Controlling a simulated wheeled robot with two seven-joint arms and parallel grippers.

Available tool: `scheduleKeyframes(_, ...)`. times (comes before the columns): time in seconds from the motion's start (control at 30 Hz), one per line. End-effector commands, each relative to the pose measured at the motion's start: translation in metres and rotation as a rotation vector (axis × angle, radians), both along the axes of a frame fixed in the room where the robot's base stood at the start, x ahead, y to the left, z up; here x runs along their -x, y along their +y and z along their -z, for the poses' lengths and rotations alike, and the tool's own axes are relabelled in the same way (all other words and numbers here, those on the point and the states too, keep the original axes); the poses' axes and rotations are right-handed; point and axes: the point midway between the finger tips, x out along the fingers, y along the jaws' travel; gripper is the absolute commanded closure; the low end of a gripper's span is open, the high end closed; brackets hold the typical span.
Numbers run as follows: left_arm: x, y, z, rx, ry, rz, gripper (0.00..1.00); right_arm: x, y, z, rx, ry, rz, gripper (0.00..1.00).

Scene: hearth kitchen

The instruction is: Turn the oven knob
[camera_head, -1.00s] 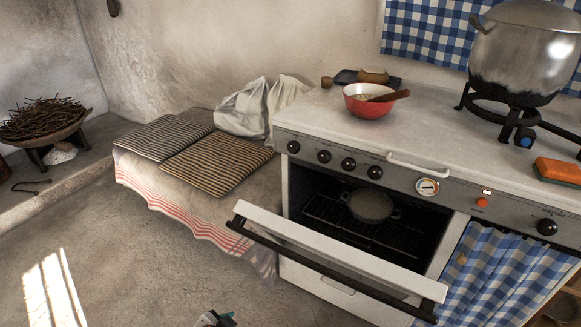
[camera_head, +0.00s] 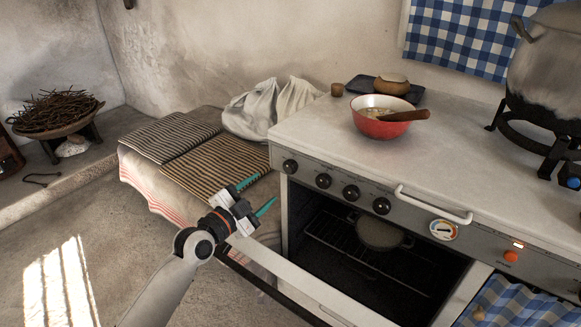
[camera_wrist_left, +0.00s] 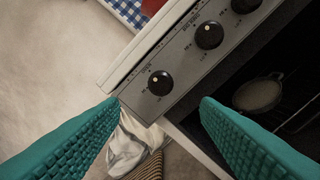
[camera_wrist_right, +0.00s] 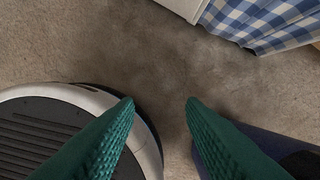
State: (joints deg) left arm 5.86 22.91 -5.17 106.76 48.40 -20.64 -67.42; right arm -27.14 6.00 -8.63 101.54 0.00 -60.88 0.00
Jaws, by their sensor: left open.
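The white oven (camera_head: 412,165) has a grey front panel with a row of black round knobs. The leftmost knob (camera_head: 290,166) also shows in the left wrist view (camera_wrist_left: 160,83), with a pale mark on its face. Beside it are a second knob (camera_head: 323,181), a third (camera_head: 351,192) and a fourth (camera_head: 382,206). My left gripper (camera_head: 262,192) is open and empty, in front of and a little left of the leftmost knob, apart from it. In the left wrist view this knob lies between the teal fingertips. My right gripper (camera_wrist_right: 160,101) is open and empty above the floor.
The oven door (camera_head: 300,285) hangs open below the panel, with a pot (camera_head: 380,235) inside. A white rail (camera_head: 430,205) juts from the panel near a dial (camera_head: 443,230). A red bowl (camera_head: 372,127) stands on top. A cloth-covered bench (camera_head: 150,180) is left of the oven.

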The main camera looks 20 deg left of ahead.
Motion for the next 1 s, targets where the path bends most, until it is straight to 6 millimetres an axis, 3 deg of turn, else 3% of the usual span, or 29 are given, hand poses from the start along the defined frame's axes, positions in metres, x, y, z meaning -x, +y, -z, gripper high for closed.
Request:
scheduleKeyframes(0.3, -0.060, -0.023, 0.000, 0.006, 0.001, 0.001, 0.43, -0.004, 0.000, -0.012, -0.001, -0.007, 0.001, 0.64)
scheduleKeyframes(0.5, -0.088, -0.033, 0.001, 0.004, 0.002, 0.001, 0.43, -0.006, 0.001, -0.023, -0.002, -0.014, 0.002, 0.64)
scheduleKeyframes(0.97, -0.099, -0.037, 0.001, 0.001, 0.003, 0.002, 0.43, -0.008, 0.001, -0.031, -0.002, -0.019, 0.003, 0.64)
scheduleKeyframes(1.0, -0.099, -0.037, 0.001, 0.001, 0.003, 0.002, 0.50, -0.008, 0.001, -0.031, -0.002, -0.018, 0.003, 0.64)
